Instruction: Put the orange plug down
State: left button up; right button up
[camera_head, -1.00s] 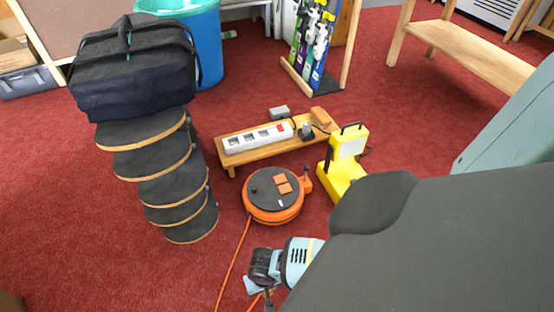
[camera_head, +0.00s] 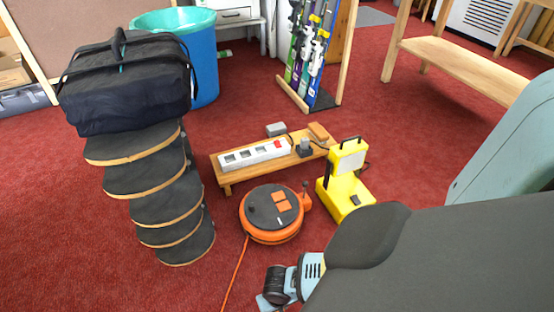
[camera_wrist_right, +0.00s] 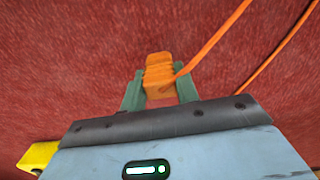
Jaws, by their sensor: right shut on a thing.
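The orange plug (camera_wrist_right: 158,68) shows in the right wrist view, with its orange cord (camera_wrist_right: 215,40) running up and right over the red carpet. My right gripper (camera_wrist_right: 160,92) is shut on it, one green finger on each side. In the head view my right wrist (camera_head: 290,282) is at the bottom centre, below the orange cable reel (camera_head: 272,213); the fingers and the plug are hidden or out of frame there. The cord runs from the reel down to the bottom edge. My left gripper is not in view.
A low wooden board (camera_head: 228,178) carries a white power strip (camera_head: 255,155) behind the reel. A yellow work lamp (camera_head: 345,185) stands right of the reel. A stack of dark round discs (camera_head: 165,205) with a black bag (camera_head: 125,90) stands left. Carpet at lower left is clear.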

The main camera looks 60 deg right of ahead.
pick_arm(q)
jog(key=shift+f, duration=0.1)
pick_arm(e)
jog(key=shift+f, duration=0.3)
pick_arm(q)
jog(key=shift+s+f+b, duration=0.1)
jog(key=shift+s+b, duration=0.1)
jog(key=shift+b, duration=0.15)
pick_arm(e)
jog(key=shift+f, duration=0.25)
jog(key=o, duration=0.9)
pick_arm(q)
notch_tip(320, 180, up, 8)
jog(key=p, duration=0.8)
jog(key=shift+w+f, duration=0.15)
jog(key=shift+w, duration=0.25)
pick_arm(e)
notch_tip(320, 180, up, 13)
jog(key=shift+r, duration=0.1)
